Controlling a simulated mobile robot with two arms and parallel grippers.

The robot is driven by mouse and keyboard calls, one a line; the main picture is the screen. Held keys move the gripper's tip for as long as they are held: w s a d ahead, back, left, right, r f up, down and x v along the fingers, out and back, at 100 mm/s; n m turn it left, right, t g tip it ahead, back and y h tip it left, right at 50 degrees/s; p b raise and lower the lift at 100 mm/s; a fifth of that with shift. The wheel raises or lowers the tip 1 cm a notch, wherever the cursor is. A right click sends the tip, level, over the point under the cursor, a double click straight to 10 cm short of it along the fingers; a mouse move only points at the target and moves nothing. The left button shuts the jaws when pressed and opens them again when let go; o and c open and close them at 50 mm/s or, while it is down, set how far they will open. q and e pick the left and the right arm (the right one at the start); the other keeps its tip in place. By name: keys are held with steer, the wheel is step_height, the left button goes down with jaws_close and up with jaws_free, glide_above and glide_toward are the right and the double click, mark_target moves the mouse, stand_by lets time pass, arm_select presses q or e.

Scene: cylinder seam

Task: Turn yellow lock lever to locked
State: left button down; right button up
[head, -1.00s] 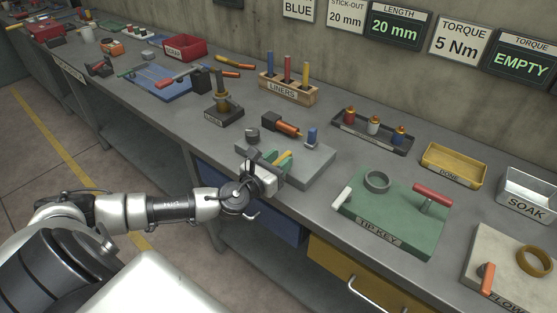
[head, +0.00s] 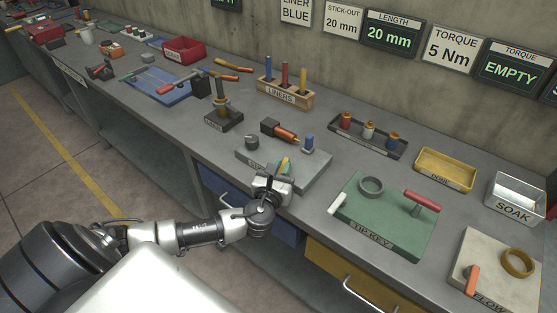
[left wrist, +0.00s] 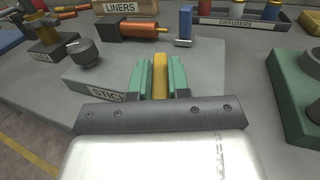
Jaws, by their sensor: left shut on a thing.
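The yellow lock lever (left wrist: 160,76) stands between the two green fingertips of my left gripper (left wrist: 162,80) in the left wrist view. The gripper is shut on it. In the head view my left gripper (head: 281,172) is at the front edge of the grey stick-out block (head: 312,172), and only a little of the yellow lever (head: 285,163) shows. The block also shows in the left wrist view (left wrist: 215,72). An orange cylinder in a black holder (head: 281,131) lies on its back part. The lever's pivot is hidden. My right gripper is not in view.
A dark round knob (head: 251,142) and a blue post (head: 308,143) are on the block. The green tip key board (head: 395,222) lies to the right. The liners rack (head: 285,93) and a dark diffusers tray (head: 368,135) stand behind.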

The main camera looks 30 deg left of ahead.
arm_select(q)
steer(key=n+y, duration=0.1)
steer(key=y, duration=0.1)
steer(key=d+n+g+y+p, duration=0.1)
steer(key=n+y, duration=0.1)
steer(key=shift+w+d+r+g, duration=0.1)
steer(key=shift+w+g, duration=0.1)
steer(key=shift+g, duration=0.1)
steer(key=shift+w+d+n+g+y+p, duration=0.15)
steer(key=shift+n+g+y, duration=0.5)
steer(key=shift+y, duration=0.2)
steer(key=shift+w+d+n+g+y+p, duration=0.1)
steer(key=shift+n+g+y+p, duration=0.05)
steer(key=shift+n+g+y, duration=0.55)
steer(key=shift+w+d+n+g+y+p, duration=0.15)
steer(key=shift+n+g+y, duration=0.4)
steer(key=shift+y, duration=0.4)
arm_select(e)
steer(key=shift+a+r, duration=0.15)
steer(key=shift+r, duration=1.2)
arm_select(q)
steer(key=c, duration=1.1)
jaws_free()
